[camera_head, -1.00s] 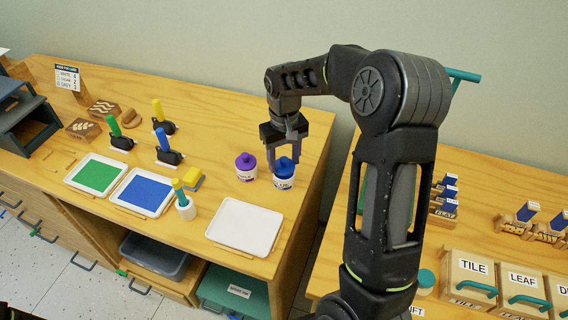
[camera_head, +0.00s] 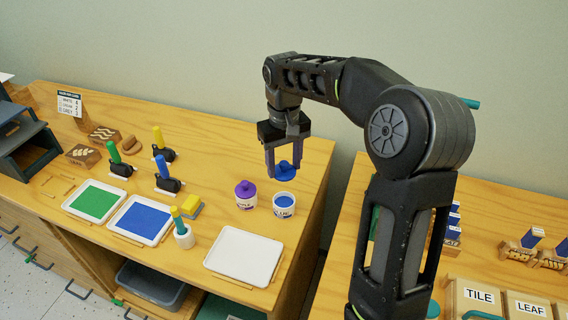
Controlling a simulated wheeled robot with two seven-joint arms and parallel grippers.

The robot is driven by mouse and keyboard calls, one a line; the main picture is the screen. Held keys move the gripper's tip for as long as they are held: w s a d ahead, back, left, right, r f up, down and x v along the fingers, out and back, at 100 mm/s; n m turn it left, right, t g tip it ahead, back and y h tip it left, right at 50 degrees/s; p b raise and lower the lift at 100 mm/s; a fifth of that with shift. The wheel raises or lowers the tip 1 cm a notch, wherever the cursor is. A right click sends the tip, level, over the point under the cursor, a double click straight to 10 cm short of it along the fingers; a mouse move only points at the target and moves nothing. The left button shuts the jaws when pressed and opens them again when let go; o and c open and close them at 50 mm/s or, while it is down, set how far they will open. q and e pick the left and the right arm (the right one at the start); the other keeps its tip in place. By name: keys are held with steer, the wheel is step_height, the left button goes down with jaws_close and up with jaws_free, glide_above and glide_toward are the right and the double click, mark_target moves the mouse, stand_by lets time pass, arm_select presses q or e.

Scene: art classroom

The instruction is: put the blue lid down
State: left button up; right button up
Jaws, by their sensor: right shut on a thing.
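My right gripper (camera_head: 284,169) is shut on the blue lid (camera_head: 286,175), a round lid with a knob, with its fingers pointing down. The lid is at the fingertips, just behind the blue jar (camera_head: 284,210) in the picture. I cannot tell whether the lid touches the table or hangs a little above it. The blue jar stands upright and open, with blue paint showing inside its white rim. My left gripper is not in view.
A jar with a purple lid (camera_head: 245,194) stands left of the blue jar. A white tray (camera_head: 243,256) lies in front. Green (camera_head: 94,202) and blue (camera_head: 145,220) paint trays and rollers are at the left. The wooden table (camera_head: 222,138) is bare behind the jars.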

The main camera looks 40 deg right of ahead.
steer(key=w+a+f+n, duration=0.1)
steer(key=w+a+f, duration=0.1)
steer(key=a, duration=0.6)
steer(key=w+a+f+n, duration=0.1)
steer(key=a+f, duration=0.3)
steer(key=a, duration=0.5)
steer(key=shift+w+f, duration=0.4)
steer(key=shift+w, duration=0.1)
steer(key=shift+a, duration=0.1)
